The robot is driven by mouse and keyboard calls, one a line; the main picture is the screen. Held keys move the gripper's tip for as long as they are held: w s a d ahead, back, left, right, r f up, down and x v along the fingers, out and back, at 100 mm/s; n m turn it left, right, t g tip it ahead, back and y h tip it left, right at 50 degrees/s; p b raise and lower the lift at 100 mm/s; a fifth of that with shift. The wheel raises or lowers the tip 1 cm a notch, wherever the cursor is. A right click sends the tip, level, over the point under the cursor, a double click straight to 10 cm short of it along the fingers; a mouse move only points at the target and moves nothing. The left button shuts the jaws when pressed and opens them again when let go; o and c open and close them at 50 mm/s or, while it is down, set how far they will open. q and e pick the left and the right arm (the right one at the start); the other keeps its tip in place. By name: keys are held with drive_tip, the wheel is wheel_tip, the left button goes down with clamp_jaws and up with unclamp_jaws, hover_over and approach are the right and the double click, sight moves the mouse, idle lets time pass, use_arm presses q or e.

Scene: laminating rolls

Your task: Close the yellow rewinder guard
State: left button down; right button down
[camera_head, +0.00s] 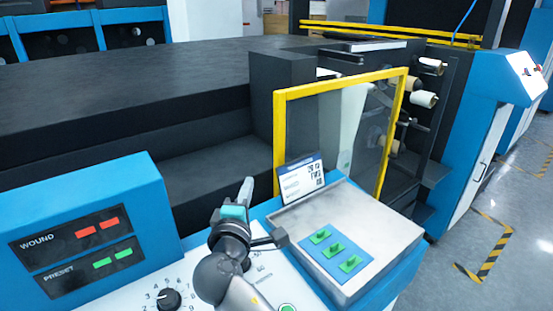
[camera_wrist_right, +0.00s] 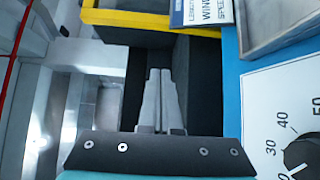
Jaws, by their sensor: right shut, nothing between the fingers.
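The yellow rewinder guard (camera_head: 340,82) is an upright yellow frame with a clear panel, in the middle of the head view. Rolls and shafts show behind it and past its right edge. A yellow bar (camera_wrist_right: 130,20), seemingly the guard's lower edge, shows at the top of the right wrist view. My right gripper (camera_head: 248,186) is shut and empty, above the control panel, left of and nearer than the guard, apart from it. Its fingertips (camera_wrist_right: 160,74) are together in the right wrist view. My left gripper is not in view.
A blue display box (camera_head: 95,225) stands at left on the panel. A label plate (camera_head: 300,180) and a grey box with green switches (camera_head: 345,245) sit in front of the guard. Rolls (camera_head: 424,99) stick out at right. Floor (camera_head: 500,200) is clear at far right.

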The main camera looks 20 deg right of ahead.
drive_tip(key=w+d+r, duration=0.1)
drive_tip(key=w+d, duration=0.6)
drive_tip(key=w, duration=0.3)
drive_tip(key=shift+d+r+m+h, duration=0.2)
drive_tip(key=shift+d+m+h, duration=0.1)
drive_tip(key=shift+d, duration=0.1)
